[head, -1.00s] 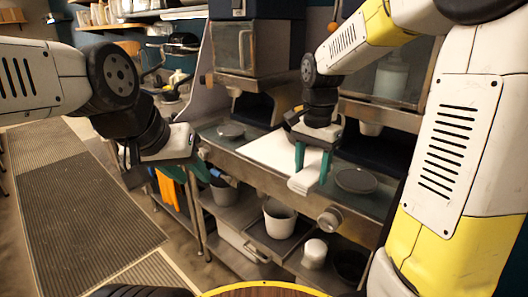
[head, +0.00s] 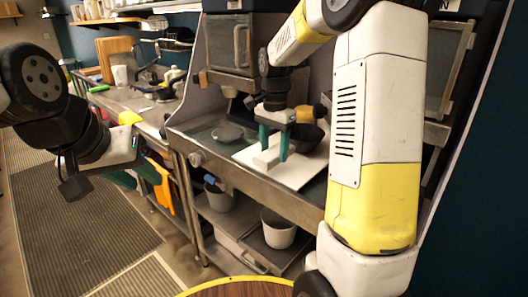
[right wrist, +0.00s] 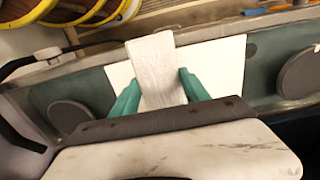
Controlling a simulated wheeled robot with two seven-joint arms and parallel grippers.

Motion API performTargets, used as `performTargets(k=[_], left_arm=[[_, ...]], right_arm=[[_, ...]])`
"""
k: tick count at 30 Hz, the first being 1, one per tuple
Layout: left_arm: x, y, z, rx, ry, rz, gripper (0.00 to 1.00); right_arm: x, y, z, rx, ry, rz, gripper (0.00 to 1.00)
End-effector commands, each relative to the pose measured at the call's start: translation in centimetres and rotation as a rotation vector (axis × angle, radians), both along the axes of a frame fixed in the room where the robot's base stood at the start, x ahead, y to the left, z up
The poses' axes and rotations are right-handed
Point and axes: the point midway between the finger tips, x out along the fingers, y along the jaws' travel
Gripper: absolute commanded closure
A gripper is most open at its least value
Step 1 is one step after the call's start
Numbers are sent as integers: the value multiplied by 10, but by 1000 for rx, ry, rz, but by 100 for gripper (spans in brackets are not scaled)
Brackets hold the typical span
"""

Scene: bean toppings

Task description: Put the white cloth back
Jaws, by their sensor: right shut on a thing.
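The white cloth (head: 267,158) is a folded strip held in my right gripper (head: 273,147). The right wrist view shows the cloth (right wrist: 155,65) between the two teal fingers, its free end reaching past the fingertips. The right gripper is shut on it, over a white board (head: 305,176) on the steel counter. Whether the cloth touches the board I cannot tell. My left gripper (head: 132,176) is off to the left, in front of the counter, with nothing visible in it. Its fingers are partly hidden and their gap is unclear.
A dark round disc (head: 228,133) lies left of the board on the counter (head: 222,162). A dark bowl (head: 305,136) is behind the board. A white bucket (head: 278,229) stands on the lower shelf. An orange cloth (head: 161,186) hangs at the left.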

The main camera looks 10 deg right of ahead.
Motion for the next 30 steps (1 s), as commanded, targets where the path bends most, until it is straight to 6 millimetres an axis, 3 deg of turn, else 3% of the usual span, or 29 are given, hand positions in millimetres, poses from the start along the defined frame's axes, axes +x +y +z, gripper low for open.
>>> performTargets(k=[6,16,26,27,30], left_arm=[[0,0,0,0,0,0,64],[0,0,0,0,0,0,64],[0,0,0,0,0,0,64],[0,0,0,0,0,0,64],[0,0,0,0,0,0,64]], right_arm=[[23,-5,-2,1,-1,0,92],[23,-5,-37,1,2,-1,92],[23,-5,-40,1,1,0,92],[23,-5,-40,1,1,0,44],[23,-5,-40,1,-1,0,25]])
